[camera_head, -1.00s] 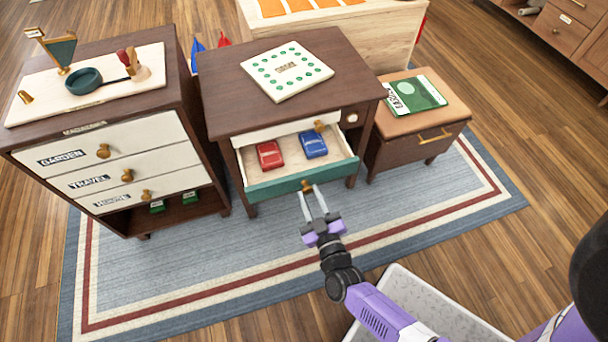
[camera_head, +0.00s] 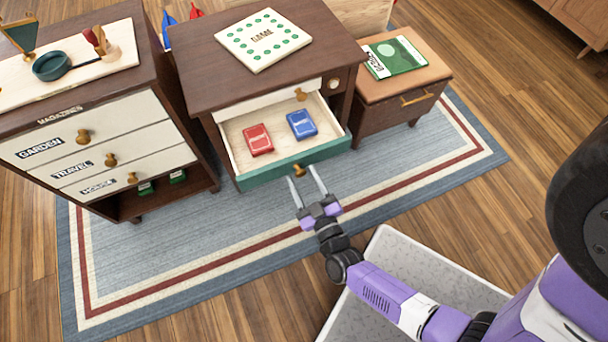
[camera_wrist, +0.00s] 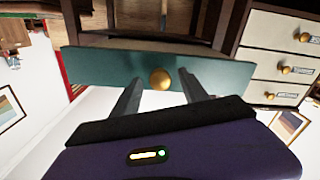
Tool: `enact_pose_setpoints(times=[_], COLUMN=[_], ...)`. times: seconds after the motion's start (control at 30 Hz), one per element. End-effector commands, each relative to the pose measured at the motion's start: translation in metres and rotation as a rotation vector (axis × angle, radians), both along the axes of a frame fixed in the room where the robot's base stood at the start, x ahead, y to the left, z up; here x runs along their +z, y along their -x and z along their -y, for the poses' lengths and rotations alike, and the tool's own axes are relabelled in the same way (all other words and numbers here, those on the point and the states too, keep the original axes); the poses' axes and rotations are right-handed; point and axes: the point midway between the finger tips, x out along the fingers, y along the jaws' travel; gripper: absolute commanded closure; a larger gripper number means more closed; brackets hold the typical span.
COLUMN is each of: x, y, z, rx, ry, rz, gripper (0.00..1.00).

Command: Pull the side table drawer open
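The side table (camera_head: 200,65) is dark brown and stands in the middle of the head view. Its lower drawer, with a teal front (camera_head: 262,177), is pulled well out. A red box (camera_head: 257,139) and a blue box (camera_head: 301,124) lie inside. The drawer has a round brass knob (camera_head: 299,170), also centred in the wrist view (camera_wrist: 160,79). My gripper (camera_head: 302,174) is open just in front of the drawer. In the wrist view its fingers stand apart to either side of the knob, with a visible gap to it. The drawer interior is hidden there.
A cabinet with labelled drawers (camera_head: 95,150) stands close on the left. A low brown unit (camera_head: 400,98) with a green book (camera_head: 395,56) stands on the right. A blue rug (camera_head: 230,235) lies clear in front. A grey-white tray (camera_head: 400,250) is below my arm.

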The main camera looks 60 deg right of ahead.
Motion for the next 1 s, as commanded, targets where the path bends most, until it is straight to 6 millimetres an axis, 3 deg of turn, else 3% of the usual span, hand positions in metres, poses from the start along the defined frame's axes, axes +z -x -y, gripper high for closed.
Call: enact_pose_setpoints(times=[0.27, 0.7, 1.0], x=[0.000, -0.001, 0.000], y=[0.002, 0.053, 0.065], z=[-0.001, -0.035, -0.044], rx=[0.000, 0.000, 0.000], ry=[-0.001, -0.001, -0.001], rz=[-0.001, -0.003, -0.001], gripper=[0.49, 0.49, 0.49])
